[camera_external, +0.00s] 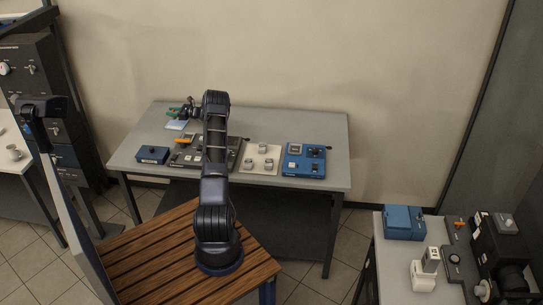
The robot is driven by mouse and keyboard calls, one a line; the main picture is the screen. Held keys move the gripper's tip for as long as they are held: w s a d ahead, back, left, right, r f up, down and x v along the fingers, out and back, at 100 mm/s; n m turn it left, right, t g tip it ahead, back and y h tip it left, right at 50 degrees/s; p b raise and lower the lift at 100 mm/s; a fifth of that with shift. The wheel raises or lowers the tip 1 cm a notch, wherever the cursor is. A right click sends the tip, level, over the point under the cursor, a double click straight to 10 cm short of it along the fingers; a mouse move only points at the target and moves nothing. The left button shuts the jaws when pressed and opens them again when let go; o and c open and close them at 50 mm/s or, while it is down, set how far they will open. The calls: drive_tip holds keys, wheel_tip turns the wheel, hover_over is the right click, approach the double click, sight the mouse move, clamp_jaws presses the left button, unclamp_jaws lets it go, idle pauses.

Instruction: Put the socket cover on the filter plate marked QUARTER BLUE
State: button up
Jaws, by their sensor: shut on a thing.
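My arm reaches over the grey table, and my gripper (183,111) is at the table's back left. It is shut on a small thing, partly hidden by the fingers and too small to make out. I cannot tell whether it is the socket cover. A flat pale-blue plate (176,125) lies just below and in front of my gripper; it may be the QUARTER BLUE filter plate, but no lettering is readable. I cannot tell whether the held thing touches it. Green and reddish bits show beside the fingers.
The grey table (315,122) also bears a dark blue box (153,154), a dark panel (184,159) partly behind my arm, a white board (259,168) with several grey pieces, and a blue control unit (305,159). The table's back right is clear.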

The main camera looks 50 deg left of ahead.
sight(174, 119)
drive_tip(key=shift+f, duration=2.75)
drive_tip(key=shift+f, duration=0.1)
drive_tip(key=o, duration=0.9)
drive_tip(key=shift+o, duration=0.2)
drive_tip(key=shift+w+d, duration=0.2)
drive_tip(key=shift+w, duration=0.05)
drive_tip(key=v, duration=1.1)
drive_tip(key=shift+w+d, duration=0.1)
drive_tip(key=shift+d, duration=0.1)
